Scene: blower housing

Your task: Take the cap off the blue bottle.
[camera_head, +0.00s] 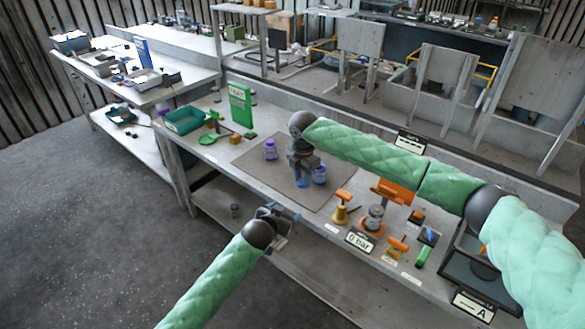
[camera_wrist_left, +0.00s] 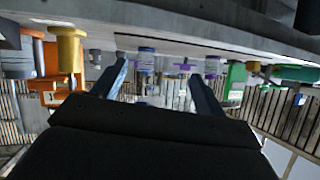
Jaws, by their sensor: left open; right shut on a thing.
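A blue bottle (camera_head: 320,174) stands on the grey-brown mat, close beside my right gripper. My right gripper (camera_head: 302,176) points down over the mat, shut on a small blue thing (camera_head: 302,183). The gripper body hides most of that thing, so I cannot tell whether it is a bottle or a cap. My left gripper (camera_head: 284,214) is open and empty at the bench's front edge, apart from the bottles. In the left wrist view, which is upside down, a clear bottle with blue bands (camera_wrist_left: 147,63) appears beyond the open fingers (camera_wrist_left: 160,80).
A purple bottle (camera_head: 270,150) stands on the mat (camera_head: 250,160), left of my right gripper. Orange and yellow fittings (camera_head: 341,212) and a gauge sign (camera_head: 360,241) crowd the right.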

